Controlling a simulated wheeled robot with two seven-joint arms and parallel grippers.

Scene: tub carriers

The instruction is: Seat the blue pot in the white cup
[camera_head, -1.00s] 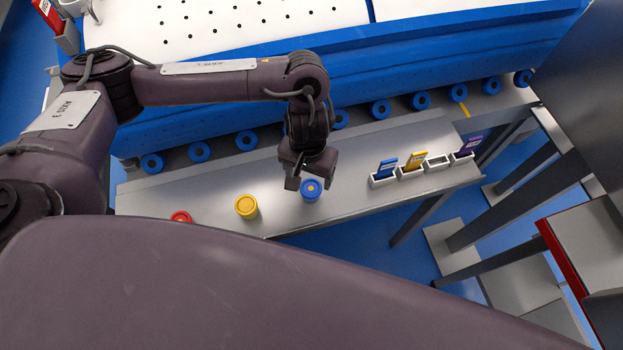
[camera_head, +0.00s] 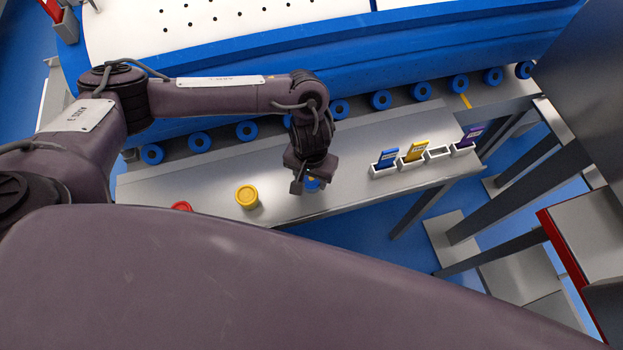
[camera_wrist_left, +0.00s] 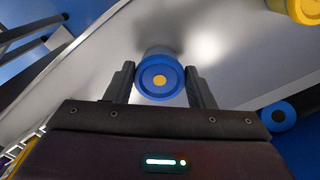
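The blue pot (camera_wrist_left: 160,76), with a yellow dot on its top, stands on the grey metal bench. In the head view the blue pot (camera_head: 313,184) is mostly hidden by my left gripper (camera_head: 311,183). In the left wrist view my left gripper (camera_wrist_left: 161,76) is open, with one finger on each side of the pot and a thin gap seeming to remain beside it. I cannot clearly make out the white cup in these views. My right gripper is not in view.
A yellow pot (camera_head: 247,197) and a partly hidden red pot (camera_head: 181,206) stand left on the bench (camera_head: 350,190). A blue-sided conveyor with rollers (camera_head: 381,100) runs behind.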

